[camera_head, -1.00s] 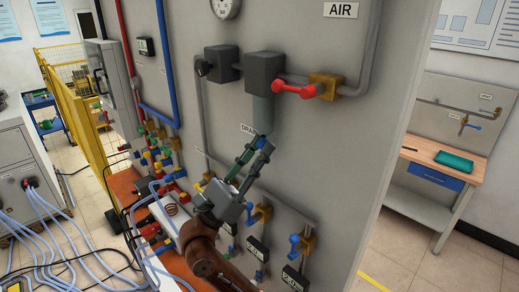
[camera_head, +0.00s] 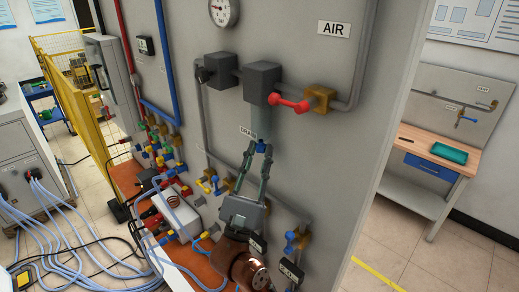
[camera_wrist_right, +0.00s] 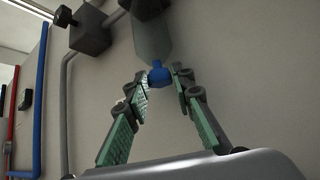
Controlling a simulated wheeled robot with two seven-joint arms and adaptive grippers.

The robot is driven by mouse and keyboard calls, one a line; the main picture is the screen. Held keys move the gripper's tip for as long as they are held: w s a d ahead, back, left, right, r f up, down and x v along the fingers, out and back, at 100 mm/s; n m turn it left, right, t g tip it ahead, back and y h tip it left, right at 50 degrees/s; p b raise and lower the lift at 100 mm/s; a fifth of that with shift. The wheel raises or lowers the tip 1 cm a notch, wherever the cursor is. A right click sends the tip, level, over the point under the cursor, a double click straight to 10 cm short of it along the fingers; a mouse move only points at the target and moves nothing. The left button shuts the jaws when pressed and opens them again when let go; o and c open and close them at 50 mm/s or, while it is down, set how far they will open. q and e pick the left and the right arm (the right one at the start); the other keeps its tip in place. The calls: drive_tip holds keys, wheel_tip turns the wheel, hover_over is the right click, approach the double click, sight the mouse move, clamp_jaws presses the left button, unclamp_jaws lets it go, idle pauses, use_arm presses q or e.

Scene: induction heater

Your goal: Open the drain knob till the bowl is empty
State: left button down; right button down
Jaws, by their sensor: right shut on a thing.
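The drain knob is a small blue knob (camera_head: 261,147) under the greenish, see-through bowl (camera_head: 262,122), beside the DRAIN label. It also shows in the right wrist view (camera_wrist_right: 160,77), below the bowl (camera_wrist_right: 150,38). My right gripper (camera_head: 260,150) reaches up from below, its green-padded fingers on either side of the knob, shut on it. In the right wrist view the fingertips (camera_wrist_right: 163,78) flank the knob. I cannot tell whether liquid is in the bowl. My left gripper is not in view.
A dark grey box (camera_head: 262,84) sits above the bowl, with a red lever (camera_head: 289,103) and brass valve (camera_head: 319,99) to its right. A pressure gauge (camera_head: 223,11) is higher up. Blue-handled valves (camera_head: 291,241) are low on the panel. A workbench (camera_head: 436,153) stands at right.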

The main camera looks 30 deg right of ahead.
idle(0.4)
drive_tip(key=c, duration=1.7)
unclamp_jaws()
drive_tip(key=shift+o, duration=0.2)
drive_tip(key=shift+f, duration=0.1)
drive_tip(key=v, duration=1.1)
drive_tip(key=shift+s+a+f, duration=0.25)
